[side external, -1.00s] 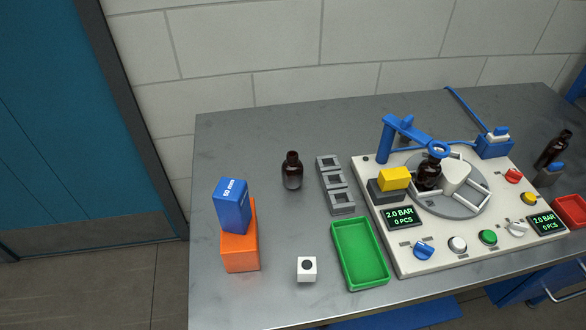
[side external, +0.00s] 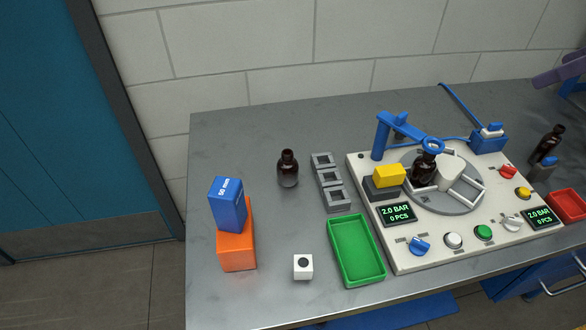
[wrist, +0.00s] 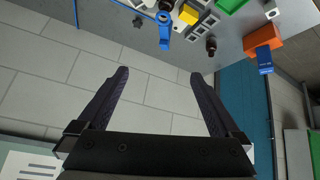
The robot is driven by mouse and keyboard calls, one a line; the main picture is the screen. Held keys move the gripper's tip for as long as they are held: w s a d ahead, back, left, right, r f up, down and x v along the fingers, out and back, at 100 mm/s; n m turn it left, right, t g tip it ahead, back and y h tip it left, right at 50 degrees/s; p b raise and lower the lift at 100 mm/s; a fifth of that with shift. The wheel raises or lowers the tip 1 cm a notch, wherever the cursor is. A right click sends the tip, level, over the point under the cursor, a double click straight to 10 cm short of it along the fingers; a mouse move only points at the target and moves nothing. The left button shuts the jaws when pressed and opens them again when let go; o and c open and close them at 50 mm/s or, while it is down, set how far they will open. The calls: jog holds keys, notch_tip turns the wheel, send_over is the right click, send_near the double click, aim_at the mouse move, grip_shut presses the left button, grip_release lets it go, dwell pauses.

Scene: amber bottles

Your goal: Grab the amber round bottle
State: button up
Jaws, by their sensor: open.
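An amber round bottle (side external: 288,171) with a dark cap stands upright and alone on the grey bench in the side view. It shows small near the top of the wrist view (wrist: 211,48). A second amber bottle (side external: 424,168) stands on the turntable of the white panel, beneath a blue ring arm. A third amber bottle (side external: 547,145) is at the far right, behind a grey and blue piece. My gripper (wrist: 158,74) is open and empty, with its dark fingers spread apart and well away from the bottles. Purple-grey finger-like parts, seemingly mine, show at the side view's top right edge.
Grey square holders (side external: 328,182) lie right of the lone bottle, with a green tray (side external: 334,232) in front. A blue box (side external: 228,204) sits on an orange block (side external: 237,248) at front left. A white cube (side external: 303,267) stands nearby. Bench behind the lone bottle is clear.

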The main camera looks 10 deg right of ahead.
jog(key=w+a+n, duration=0.2)
jog(key=w+a, duration=0.2)
jog(key=w, duration=0.4)
jog(key=n+g+y, duration=0.2)
jog(key=n+g, duration=0.2)
jog(key=g, duration=0.1)
send_over(293, 160)
jog(key=s+d, duration=0.2)
jog(key=d, duration=0.1)
notch_tip(293, 160, down, 27)
jog(key=x, duration=0.7)
jog(key=shift+s+f, duration=0.1)
jog(key=shift+f, duration=0.05)
jog(key=shift+x, duration=3.05)
